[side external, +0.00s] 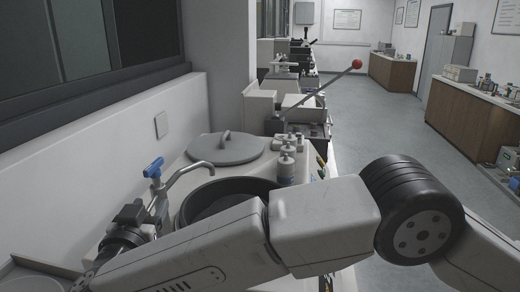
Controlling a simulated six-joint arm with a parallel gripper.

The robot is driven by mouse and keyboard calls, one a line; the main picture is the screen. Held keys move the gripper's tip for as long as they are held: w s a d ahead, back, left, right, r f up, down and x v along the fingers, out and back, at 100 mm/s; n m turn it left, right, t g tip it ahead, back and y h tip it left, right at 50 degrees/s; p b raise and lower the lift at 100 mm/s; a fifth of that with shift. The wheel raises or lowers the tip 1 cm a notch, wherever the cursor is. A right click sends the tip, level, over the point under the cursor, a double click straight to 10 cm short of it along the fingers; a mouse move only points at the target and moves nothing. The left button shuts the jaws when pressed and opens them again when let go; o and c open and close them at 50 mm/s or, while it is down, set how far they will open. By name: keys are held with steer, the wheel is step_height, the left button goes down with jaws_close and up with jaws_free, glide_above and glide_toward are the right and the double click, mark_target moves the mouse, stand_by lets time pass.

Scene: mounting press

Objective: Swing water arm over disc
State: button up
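The water arm (188,172) is a curved grey metal spout with a blue lever (154,167) at its left end. My gripper (146,212) is dark and sits at the lower left, just below the blue lever, by the base of the water arm. I cannot tell whether it touches the water arm, and its fingers are too unclear to show open or shut.
A round grey lid (226,149) with a handle lies behind the bowl. Behind is a press with a red-knobbed lever (357,64). A wall borders the left; open floor lies right.

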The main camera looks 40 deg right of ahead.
steer(key=shift+o, duration=0.4)
steer(key=shift+r, duration=0.5)
steer(key=r, duration=0.2)
steer(key=shift+s+d+r, duration=0.1)
steer(key=shift+s+r, duration=0.1)
steer(key=shift+r, duration=0.15)
steer(key=s+d+r, duration=0.7)
steer(key=s+r, duration=0.2)
steer(key=s, duration=0.2)
steer(key=shift+s+r, duration=0.15)
steer(key=shift+s, duration=0.15)
